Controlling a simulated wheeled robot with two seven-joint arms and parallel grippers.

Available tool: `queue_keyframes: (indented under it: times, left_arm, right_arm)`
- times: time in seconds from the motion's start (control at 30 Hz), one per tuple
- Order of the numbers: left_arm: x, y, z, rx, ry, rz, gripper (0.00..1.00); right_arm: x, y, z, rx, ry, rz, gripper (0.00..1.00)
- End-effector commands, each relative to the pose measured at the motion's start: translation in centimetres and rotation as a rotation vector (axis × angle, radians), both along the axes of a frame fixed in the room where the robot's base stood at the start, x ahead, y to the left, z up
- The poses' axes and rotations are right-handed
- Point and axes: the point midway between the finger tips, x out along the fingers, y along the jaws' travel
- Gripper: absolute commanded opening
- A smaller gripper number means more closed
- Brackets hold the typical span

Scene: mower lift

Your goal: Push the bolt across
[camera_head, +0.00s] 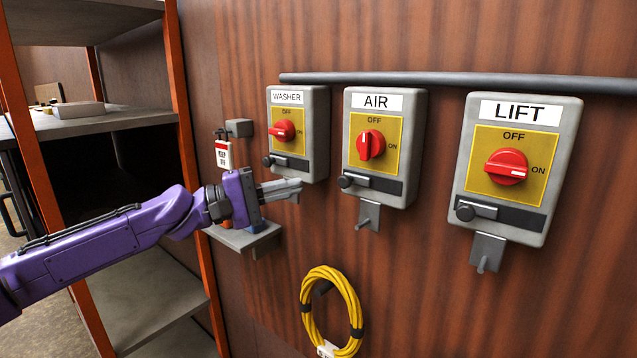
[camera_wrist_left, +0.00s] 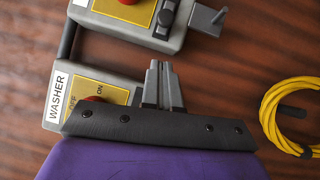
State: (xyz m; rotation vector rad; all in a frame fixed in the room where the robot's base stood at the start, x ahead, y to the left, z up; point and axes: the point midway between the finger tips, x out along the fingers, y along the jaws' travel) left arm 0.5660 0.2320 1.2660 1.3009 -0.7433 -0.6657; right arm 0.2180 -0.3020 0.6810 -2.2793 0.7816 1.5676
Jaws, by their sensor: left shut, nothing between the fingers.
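Three grey switch boxes hang on the wood wall: WASHER (camera_head: 319,120), AIR (camera_head: 415,130) and LIFT (camera_head: 560,150). Each has a red knob on a yellow plate and a bolt with a round dark knob at the left of a dark strip: washer bolt (camera_head: 268,161), air bolt (camera_head: 347,181), lift bolt (camera_head: 466,212). The AIR handle stands upright toward OFF; the LIFT handle lies level toward ON. My left gripper (camera_head: 297,187) is shut and empty, just below the WASHER box. The wrist view shows its closed fingers (camera_wrist_left: 162,85) partly hiding that box. My right gripper is out of view.
A grey pipe (camera_head: 450,80) runs above the boxes. Hooked brackets hang below AIR (camera_head: 369,213) and LIFT (camera_head: 488,250). A red-and-white tag (camera_head: 223,154) hangs left of WASHER, above a small ledge (camera_head: 262,238). A yellow cable coil (camera_head: 309,290) hangs below. An orange-post shelf (camera_head: 178,90) stands left.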

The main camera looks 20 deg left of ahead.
Motion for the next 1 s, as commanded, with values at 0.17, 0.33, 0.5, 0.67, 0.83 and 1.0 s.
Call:
queue_keyframes:
  times: [0.17, 0.33, 0.5, 0.67, 0.83, 1.0]
  left_arm:
    - [1.4, -3.1, 0.6, 0.000, 0.003, -0.003, 0.00]
    - [1.0, -5.2, 0.8, 0.000, 0.002, -0.001, 0.00]
    - [0.9, -5.8, 0.9, -0.001, 0.001, 0.002, 0.00]
    - [0.9, -5.8, 0.8, 0.000, 0.000, 0.002, 0.00]
    - [0.8, -6.6, 0.4, 0.003, -0.002, -0.002, 0.00]
    - [0.0, -9.6, 0.1, 0.003, -0.002, -0.004, 0.00]
  right_arm:
    - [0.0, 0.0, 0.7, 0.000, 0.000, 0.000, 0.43]
    - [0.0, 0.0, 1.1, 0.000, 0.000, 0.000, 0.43]
    - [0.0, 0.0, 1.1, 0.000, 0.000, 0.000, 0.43]
    - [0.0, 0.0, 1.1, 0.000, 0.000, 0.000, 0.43]
    - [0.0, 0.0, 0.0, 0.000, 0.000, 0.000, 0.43]
    - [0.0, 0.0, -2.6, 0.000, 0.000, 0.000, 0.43]
